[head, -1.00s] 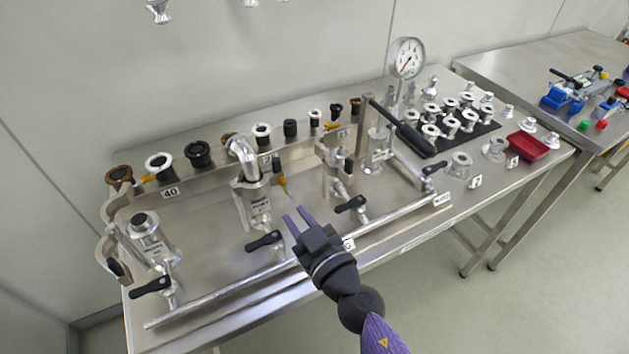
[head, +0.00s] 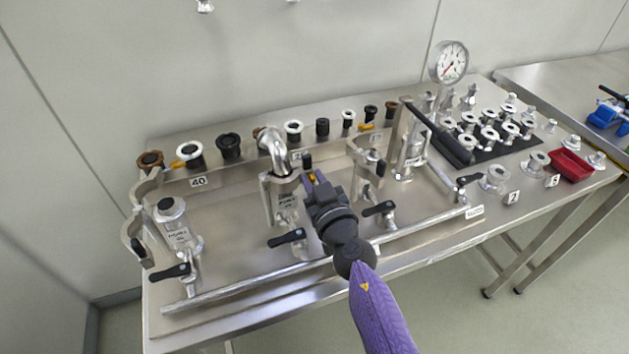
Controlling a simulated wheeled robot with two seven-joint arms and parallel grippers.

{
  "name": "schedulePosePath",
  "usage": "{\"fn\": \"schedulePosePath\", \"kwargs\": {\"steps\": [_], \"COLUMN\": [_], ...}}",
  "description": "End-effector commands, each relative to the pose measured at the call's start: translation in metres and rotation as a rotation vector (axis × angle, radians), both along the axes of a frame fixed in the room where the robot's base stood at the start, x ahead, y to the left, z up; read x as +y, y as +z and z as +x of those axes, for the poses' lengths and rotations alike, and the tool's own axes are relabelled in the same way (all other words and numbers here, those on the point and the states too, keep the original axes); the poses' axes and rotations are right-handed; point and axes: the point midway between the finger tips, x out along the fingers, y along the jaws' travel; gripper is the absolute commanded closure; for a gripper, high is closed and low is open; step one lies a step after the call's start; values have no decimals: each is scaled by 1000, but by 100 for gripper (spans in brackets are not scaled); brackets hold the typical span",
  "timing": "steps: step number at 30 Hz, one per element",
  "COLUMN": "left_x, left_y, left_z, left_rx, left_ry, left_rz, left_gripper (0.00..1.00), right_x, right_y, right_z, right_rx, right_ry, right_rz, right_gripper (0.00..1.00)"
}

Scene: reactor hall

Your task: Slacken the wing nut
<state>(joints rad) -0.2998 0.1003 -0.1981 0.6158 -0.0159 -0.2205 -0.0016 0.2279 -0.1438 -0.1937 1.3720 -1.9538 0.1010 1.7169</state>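The middle clamp (head: 268,190) is a metal ring around the neck of a silver fitting with a bent pipe (head: 273,150) on top. A small yellow-orange part (head: 312,177), which looks like the wing nut, shows at the clamp's right side, below a black knob (head: 307,160). My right gripper (head: 313,182) reaches up from the lower right, with its fingertips at this part. The fingers and gripper body hide most of it, so I cannot tell whether they are closed on it. My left gripper is out of view.
Black lever handles (head: 287,237) (head: 379,208) stick out in front near my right gripper. A metal rail (head: 270,282) runs along the bench front. A fitting with another clamp (head: 369,165) stands to the right, and a long black handle (head: 450,147) lies beyond it.

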Motion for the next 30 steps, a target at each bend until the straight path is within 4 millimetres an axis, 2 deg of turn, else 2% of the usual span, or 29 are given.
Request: {"fn": "schedulePosePath", "kwargs": {"steps": [1,3,11,18,26,27,28,30], "left_x": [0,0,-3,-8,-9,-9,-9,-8], "left_y": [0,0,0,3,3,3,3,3], "left_z": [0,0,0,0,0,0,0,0], "left_rx": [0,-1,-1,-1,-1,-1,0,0], "left_ry": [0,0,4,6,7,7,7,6], "left_rz": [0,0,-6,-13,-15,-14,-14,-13], "left_gripper": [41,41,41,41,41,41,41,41], "right_x": [0,0,0,2,2,2,2,2], "right_y": [0,0,0,-1,-1,-1,-1,-1], "right_z": [0,0,0,-1,-1,-1,-1,-1], "right_rx": [0,0,-1,-36,-38,-38,-38,-38], "right_ry": [0,0,0,1,1,1,1,1], "right_rz": [0,0,-4,-114,-119,-119,-119,-119], "right_gripper": [90,100,100,100,100,81,75,75]}}
